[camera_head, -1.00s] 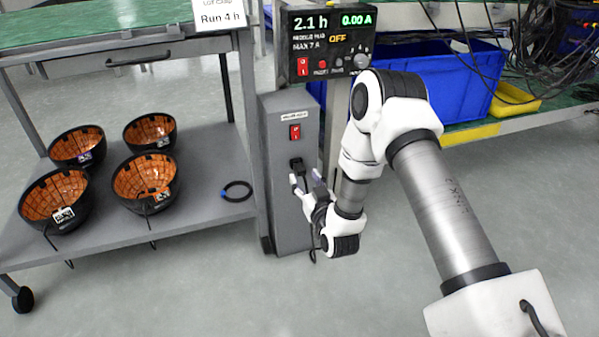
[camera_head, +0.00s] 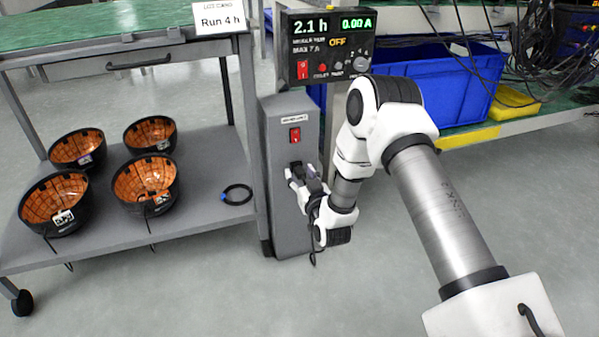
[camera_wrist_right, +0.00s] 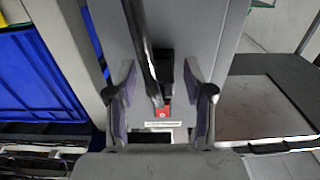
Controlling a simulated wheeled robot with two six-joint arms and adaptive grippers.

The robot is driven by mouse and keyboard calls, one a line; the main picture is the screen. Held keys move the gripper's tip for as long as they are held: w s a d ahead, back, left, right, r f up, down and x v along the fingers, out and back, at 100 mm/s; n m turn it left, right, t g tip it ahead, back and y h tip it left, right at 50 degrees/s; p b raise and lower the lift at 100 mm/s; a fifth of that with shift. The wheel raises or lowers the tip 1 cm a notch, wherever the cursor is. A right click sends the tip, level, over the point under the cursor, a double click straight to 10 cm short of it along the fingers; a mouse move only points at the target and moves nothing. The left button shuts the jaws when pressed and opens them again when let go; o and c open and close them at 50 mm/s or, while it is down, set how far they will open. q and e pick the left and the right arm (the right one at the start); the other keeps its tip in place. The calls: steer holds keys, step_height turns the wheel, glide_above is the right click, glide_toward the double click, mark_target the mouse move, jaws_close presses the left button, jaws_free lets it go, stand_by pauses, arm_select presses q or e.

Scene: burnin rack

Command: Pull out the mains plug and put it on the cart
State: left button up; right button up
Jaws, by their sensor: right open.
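The black mains plug (camera_head: 296,165) sits in the front of the grey upright box (camera_head: 284,222), below its red switch (camera_head: 295,135). My gripper partly hides it in the head view. In the right wrist view the plug (camera_wrist_right: 165,78) and its black cable (camera_wrist_right: 139,35) lie between the fingers. My right gripper (camera_head: 301,174) is open at the plug, one finger on each side with gaps visible; the wrist view shows the open fingers (camera_wrist_right: 162,90) too. The grey cart (camera_head: 205,208) stands left of the box. My left gripper is not in view.
Several black bowls with orange insides (camera_head: 146,182) stand on the cart's lower shelf. A control panel (camera_head: 325,47) is above the box. A blue bin (camera_head: 445,85) stands behind my right arm.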

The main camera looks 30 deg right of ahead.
mark_target(304, 180)
steer(key=shift+p, duration=0.3)
stand_by(0.5)
jaws_close()
steer(key=shift+s, duration=0.1)
steer(key=shift+p+v, duration=1.15)
steer(key=shift+v, duration=1.8)
